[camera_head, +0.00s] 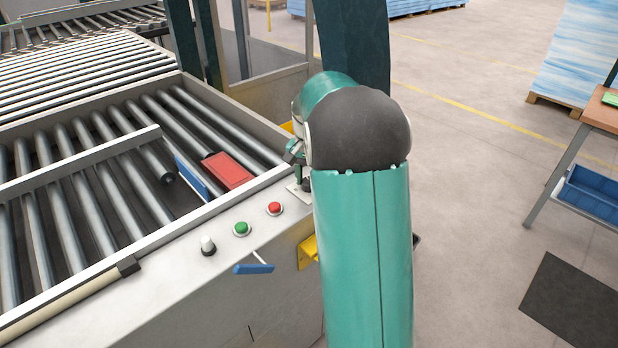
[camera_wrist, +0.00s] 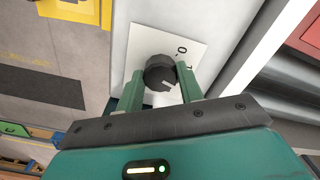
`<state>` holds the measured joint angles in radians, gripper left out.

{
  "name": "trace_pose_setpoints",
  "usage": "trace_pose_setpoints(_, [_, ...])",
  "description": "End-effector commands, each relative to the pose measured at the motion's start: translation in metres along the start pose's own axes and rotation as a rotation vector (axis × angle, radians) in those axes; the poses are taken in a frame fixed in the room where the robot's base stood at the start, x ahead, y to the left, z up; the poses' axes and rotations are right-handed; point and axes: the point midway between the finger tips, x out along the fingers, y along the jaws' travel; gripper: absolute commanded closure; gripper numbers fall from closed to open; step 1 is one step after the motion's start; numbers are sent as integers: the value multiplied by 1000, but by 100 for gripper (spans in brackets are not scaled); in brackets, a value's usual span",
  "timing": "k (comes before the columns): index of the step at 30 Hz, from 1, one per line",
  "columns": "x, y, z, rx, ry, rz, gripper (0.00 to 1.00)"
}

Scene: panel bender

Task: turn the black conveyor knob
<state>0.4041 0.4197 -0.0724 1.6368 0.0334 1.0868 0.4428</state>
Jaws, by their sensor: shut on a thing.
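The black conveyor knob (camera_wrist: 160,72) sits on a white label plate (camera_wrist: 140,32) in the wrist view. A "0" and a small tick are printed beside it, and a pale pointer line shows on the knob's face, toward the lower right. My gripper (camera_wrist: 161,79) has one green finger on each side of the knob and is shut on it. In the head view my gripper (camera_head: 298,168) reaches down to the white plate (camera_head: 293,190) at the panel's right end. My own arm hides part of the plate there, and the knob is barely visible.
A red button (camera_head: 274,209), a green button (camera_head: 241,228) and a white-topped switch (camera_head: 208,245) line the panel to the left. A blue lever (camera_head: 253,268) juts from the front. A red box (camera_head: 227,171) lies by the rollers.

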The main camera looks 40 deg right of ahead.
Motion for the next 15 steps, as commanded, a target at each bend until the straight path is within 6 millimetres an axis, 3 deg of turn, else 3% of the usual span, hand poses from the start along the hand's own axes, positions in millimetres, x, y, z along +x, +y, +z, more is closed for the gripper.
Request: trace_pose_setpoints(15, [-1, 0, -1, 69, 2, -2, 86])
